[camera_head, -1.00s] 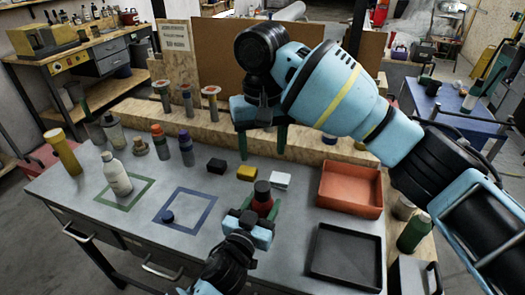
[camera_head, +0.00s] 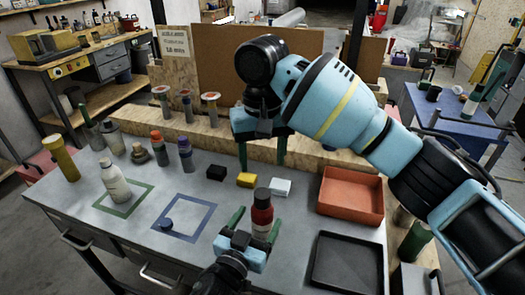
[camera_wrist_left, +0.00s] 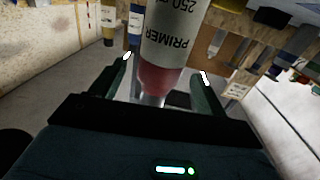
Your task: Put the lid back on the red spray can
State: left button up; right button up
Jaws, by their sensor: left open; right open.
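A small dark blue cap (camera_head: 166,225), possibly the lid, lies inside the blue square outline. My right gripper (camera_head: 262,158) is open and empty above the bench's back part.
An orange tray (camera_head: 350,207) and a black tray (camera_head: 345,285) are to the right. A white bottle (camera_head: 115,184) stands by the green outline. Several other bottles stand at the back left.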

pick_arm(q)
jog(key=shift+v, duration=2.25)
pick_arm(e)
jog(key=shift+w+f, duration=0.1)
jog(key=shift+f, duration=0.8)
pick_arm(q)
jog(key=shift+a+f, duration=0.1)
